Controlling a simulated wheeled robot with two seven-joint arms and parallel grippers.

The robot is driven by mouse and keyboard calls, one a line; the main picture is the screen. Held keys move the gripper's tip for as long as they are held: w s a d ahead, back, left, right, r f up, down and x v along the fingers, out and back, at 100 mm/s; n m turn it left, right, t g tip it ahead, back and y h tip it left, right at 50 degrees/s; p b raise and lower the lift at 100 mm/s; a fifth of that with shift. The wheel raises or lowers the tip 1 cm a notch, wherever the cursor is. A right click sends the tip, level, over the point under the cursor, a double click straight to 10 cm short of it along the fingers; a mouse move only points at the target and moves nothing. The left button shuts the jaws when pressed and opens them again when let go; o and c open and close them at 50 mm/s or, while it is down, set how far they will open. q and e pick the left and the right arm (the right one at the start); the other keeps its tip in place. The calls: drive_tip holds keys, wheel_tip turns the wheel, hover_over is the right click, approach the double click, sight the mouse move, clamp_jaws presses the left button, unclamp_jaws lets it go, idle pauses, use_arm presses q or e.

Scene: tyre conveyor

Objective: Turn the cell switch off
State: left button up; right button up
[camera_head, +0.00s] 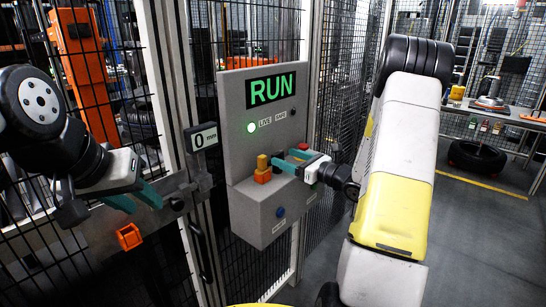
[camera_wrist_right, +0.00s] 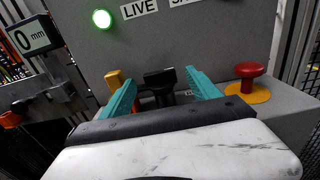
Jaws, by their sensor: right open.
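A grey control panel (camera_head: 245,125) has a black display (camera_head: 271,90) reading RUN in green. A green LIVE lamp (camera_head: 252,127) is lit on it; the SAFE lamp (camera_head: 293,112) is dark. In the right wrist view, a black switch handle (camera_wrist_right: 160,82) stands on the panel's ledge between my teal fingers, with gaps at both sides. My right gripper (camera_wrist_right: 162,84) is open around it; it also shows at the ledge in the head view (camera_head: 289,160), where it hides the switch. My left gripper (camera_head: 143,201) is open and empty by the fence rail.
On the ledge, a yellow and orange block (camera_head: 263,170) is left of my right gripper and a red mushroom button (camera_wrist_right: 249,71) is right of it. A blue button (camera_head: 281,211) is on the box front. A 0 mm readout (camera_head: 204,137) and an orange piece (camera_head: 129,236) are left.

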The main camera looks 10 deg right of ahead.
sight(281, 154)
drive_tip(key=shift+x, duration=1)
drive_tip(key=c, duration=1.4)
drive_tip(key=shift+o, duration=0.2)
drive_tip(key=shift+y, duration=0.3)
drive_tip(key=n+g+y, duration=0.2)
drive_tip(key=n+g, duration=0.1)
drive_tip(key=shift+w+d+y, duration=0.2)
drive_tip(key=shift+d+y, duration=0.1)
drive_tip(key=n+g, duration=0.1)
drive_tip(key=g+y, duration=0.1)
drive_tip(key=n+g+y, duration=0.1)
drive_tip(key=shift+w+d+n+g, duration=0.1)
drive_tip(key=shift+w+n+g, duration=0.2)
drive_tip(key=shift+g, duration=0.1)
drive_tip(key=n+g, duration=0.1)
drive_tip(key=g, duration=0.1)
drive_tip(key=n+g+y, duration=0.1)
drive_tip(key=n+g, duration=0.2)
drive_tip(key=g, duration=0.2)
drive_tip(key=shift+w+n+y, duration=0.3)
drive_tip(key=shift+w+y, duration=0.1)
drive_tip(key=shift+g, duration=0.4)
drive_tip(key=o, duration=1.4)
drive_tip(key=shift+c, duration=0.2)
